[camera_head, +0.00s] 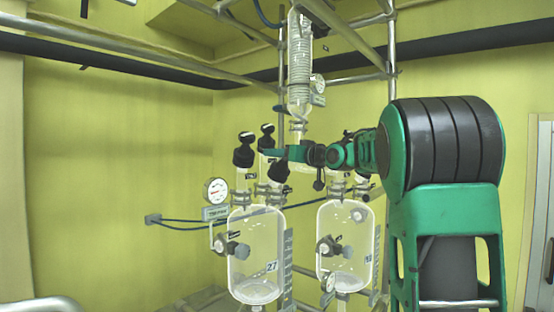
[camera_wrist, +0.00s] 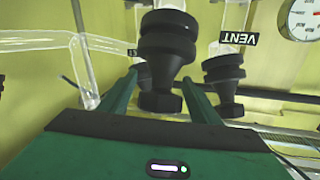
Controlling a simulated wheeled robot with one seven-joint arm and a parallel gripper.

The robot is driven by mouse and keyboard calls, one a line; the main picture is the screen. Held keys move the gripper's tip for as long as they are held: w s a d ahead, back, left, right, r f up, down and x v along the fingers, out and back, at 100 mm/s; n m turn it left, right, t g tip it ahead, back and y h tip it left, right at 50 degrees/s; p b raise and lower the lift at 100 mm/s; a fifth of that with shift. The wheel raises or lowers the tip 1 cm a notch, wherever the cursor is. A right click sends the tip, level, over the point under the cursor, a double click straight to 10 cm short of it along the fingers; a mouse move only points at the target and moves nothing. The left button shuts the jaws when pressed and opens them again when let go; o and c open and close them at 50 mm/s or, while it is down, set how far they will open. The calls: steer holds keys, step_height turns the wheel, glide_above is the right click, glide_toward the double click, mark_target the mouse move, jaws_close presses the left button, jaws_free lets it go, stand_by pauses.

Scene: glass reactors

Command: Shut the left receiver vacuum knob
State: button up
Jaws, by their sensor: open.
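The left receiver (camera_head: 257,255) is a clear glass vessel with several black knobs above it. In the wrist view, a stepped black knob (camera_wrist: 166,45) stands between the two green fingers of my gripper (camera_wrist: 160,82). The fingers are open, one on each side of its narrower lower part; I cannot tell whether they touch it. Its label is not readable. A second black knob (camera_wrist: 224,82) is to its right, by a VENT label. In the head view, my gripper (camera_head: 275,154) reaches left among the knobs above the left receiver, partly hiding them.
A second glass receiver (camera_head: 345,245) stands to the right. A round gauge (camera_head: 216,190) is left of the left receiver's top. A glass condenser coil (camera_head: 299,62) hangs above my gripper, and metal frame pipes (camera_head: 391,50) surround the glassware.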

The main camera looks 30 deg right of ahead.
steer(key=c, duration=1.1)
steer(key=shift+o, duration=0.2)
steer(key=shift+a, duration=0.1)
steer(key=shift+m+h, duration=0.4)
steer(key=shift+m, duration=0.1)
steer(key=m+h, duration=0.2)
steer(key=d+m+g+h, duration=0.1)
steer(key=m+h, duration=0.1)
steer(key=shift+f, duration=0.1)
steer(key=m+g+h, duration=0.1)
steer(key=m+h, duration=0.1)
steer(key=d+m+g+h, duration=0.1)
steer(key=m+h, duration=0.1)
steer(key=m, duration=0.1)
steer(key=shift+s+f+g+h, duration=0.1)
steer(key=shift+f+g+h, duration=0.1)
steer(key=shift+g+h, duration=0.15)
steer(key=m+g, duration=0.1)
steer(key=m+g+h, duration=0.1)
steer(key=m+g, duration=0.1)
steer(key=m+g+h, duration=0.1)
steer(key=shift+s+d+f+m, duration=0.3)
steer(key=shift+d+m, duration=0.05)
steer(key=shift+m, duration=0.05)
steer(key=shift+s+d+f+m+g+h, duration=0.15)
steer(key=shift+s+m+g+h, duration=0.1)
steer(key=shift+m+g, duration=0.6)
steer(key=shift+s+d+f+m+g+h, duration=0.1)
steer(key=shift+s+m+g+h, duration=0.1)
steer(key=shift+m+g, duration=0.6)
